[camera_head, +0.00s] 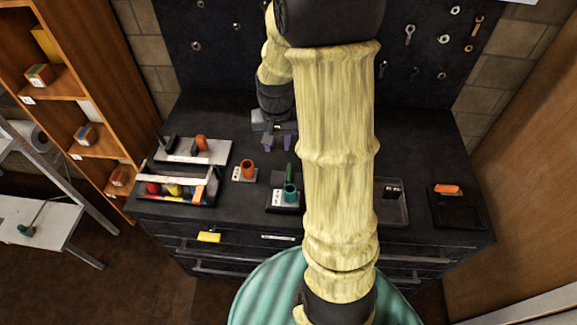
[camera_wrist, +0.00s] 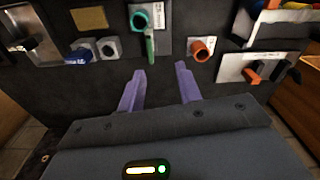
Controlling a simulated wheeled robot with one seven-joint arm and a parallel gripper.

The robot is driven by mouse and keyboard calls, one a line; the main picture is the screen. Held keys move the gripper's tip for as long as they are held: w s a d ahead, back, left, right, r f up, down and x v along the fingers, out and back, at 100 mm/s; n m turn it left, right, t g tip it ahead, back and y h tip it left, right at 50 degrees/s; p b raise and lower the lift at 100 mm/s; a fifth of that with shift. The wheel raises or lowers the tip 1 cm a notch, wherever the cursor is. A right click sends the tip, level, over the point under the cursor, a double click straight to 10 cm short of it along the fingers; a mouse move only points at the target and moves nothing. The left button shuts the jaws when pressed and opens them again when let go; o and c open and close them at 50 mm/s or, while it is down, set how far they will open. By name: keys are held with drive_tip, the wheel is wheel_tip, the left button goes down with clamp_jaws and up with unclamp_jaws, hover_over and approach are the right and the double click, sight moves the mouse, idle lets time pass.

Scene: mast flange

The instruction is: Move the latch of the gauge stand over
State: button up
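No label that I can read names the gauge stand. A small stand with a teal ring (camera_head: 291,192) and an upright green lever (camera_head: 289,172) sits mid-bench; the ring (camera_wrist: 140,19) and lever (camera_wrist: 150,47) also show in the wrist view. A white block with an orange ring (camera_head: 248,169) is to its left, and is at upper right in the wrist view (camera_wrist: 203,49). My gripper (camera_head: 277,144) is over the bench behind both. Its purple fingers (camera_wrist: 160,70) are apart with nothing between them. The lever's end lies just beyond the fingertips in the wrist view.
A white plate with black and orange handles (camera_head: 193,151) and a caddy of coloured items (camera_head: 177,189) are at left. A grey tray (camera_head: 391,216) and a black base with an orange handle (camera_head: 447,188) are at right. The pegboard (camera_head: 215,65) rises behind.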

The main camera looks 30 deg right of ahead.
drive_tip(key=m, duration=0.2)
hover_over(288, 171)
drive_tip(key=shift+f+g, duration=0.4)
wheel_tip(288, 171, down, 18)
drive_tip(key=p, duration=0.5)
drive_tip(key=shift+r, duration=0.25)
clamp_jaws()
